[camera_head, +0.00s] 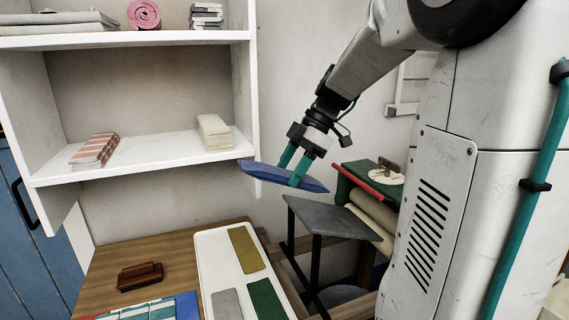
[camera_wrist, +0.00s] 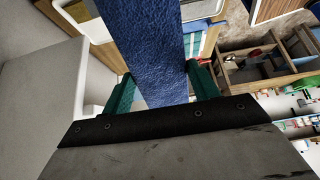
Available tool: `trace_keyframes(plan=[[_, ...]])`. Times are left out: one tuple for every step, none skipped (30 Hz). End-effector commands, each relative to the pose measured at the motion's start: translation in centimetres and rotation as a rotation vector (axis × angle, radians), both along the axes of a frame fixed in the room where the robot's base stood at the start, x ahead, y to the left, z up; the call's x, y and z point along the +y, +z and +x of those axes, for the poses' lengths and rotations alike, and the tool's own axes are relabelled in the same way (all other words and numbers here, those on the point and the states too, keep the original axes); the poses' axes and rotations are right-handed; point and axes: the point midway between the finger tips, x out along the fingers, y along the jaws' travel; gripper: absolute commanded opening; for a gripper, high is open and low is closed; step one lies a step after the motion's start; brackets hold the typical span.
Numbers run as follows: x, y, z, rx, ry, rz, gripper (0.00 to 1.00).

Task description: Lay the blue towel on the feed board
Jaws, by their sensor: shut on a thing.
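The blue towel (camera_head: 262,174) is folded into a long flat strip. My gripper (camera_head: 293,170) is shut on it, with one teal finger on each side, and holds it in the air, slightly tilted. The towel (camera_wrist: 150,50) also fills the middle of the wrist view between the fingers. The feed board (camera_head: 322,216) appears to be the grey slab on dark legs in front of the beige rollers; its visible top is bare. The towel is above the board and to its left, apart from it. The board cannot be made out in the wrist view.
The green roller frame (camera_head: 347,188) carries a red bar (camera_head: 361,180). A white shelf unit (camera_head: 150,154) stands close left of the towel. Below, a wooden table (camera_head: 105,268) bears a white tray (camera_head: 207,258) with coloured cloths, a brown wooden object (camera_head: 140,276) and striped cloths.

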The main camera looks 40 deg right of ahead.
Motion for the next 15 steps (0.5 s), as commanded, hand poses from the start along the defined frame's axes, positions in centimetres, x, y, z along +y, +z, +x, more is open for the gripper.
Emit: trace_keyframes(plan=[[-0.2,-0.4,-0.1,0.001,-0.002,0.0,0.25],[-0.3,-0.6,-0.1,0.001,-0.002,0.0,0.25],[-0.5,-1.0,-0.1,0.001,-0.003,0.0,0.25],[-0.6,-1.3,-0.2,0.0,-0.002,0.0,0.25],[-0.7,-1.5,-0.2,0.001,-0.002,0.0,0.25],[-0.9,-1.9,-0.3,0.002,-0.001,0.001,0.25],[-1.0,-2.2,-0.3,0.002,-0.002,0.001,0.25],[-1.2,-2.5,-0.3,0.002,-0.002,0.001,0.25],[-1.4,-2.8,-0.4,0.002,-0.002,0.001,0.25],[-1.5,-3.1,-0.4,0.001,-0.002,0.0,0.25],[-1.6,-3.4,-0.5,0.0,-0.002,0.0,0.25],[-1.8,-3.7,-0.5,0.001,-0.002,0.0,0.25],[-1.9,-4.0,-0.6,0.002,-0.003,0.0,0.25],[-2.0,-4.2,-0.6,0.001,-0.002,0.0,0.25],[-2.2,-4.6,-0.6,0.002,-0.001,0.001,0.25]])
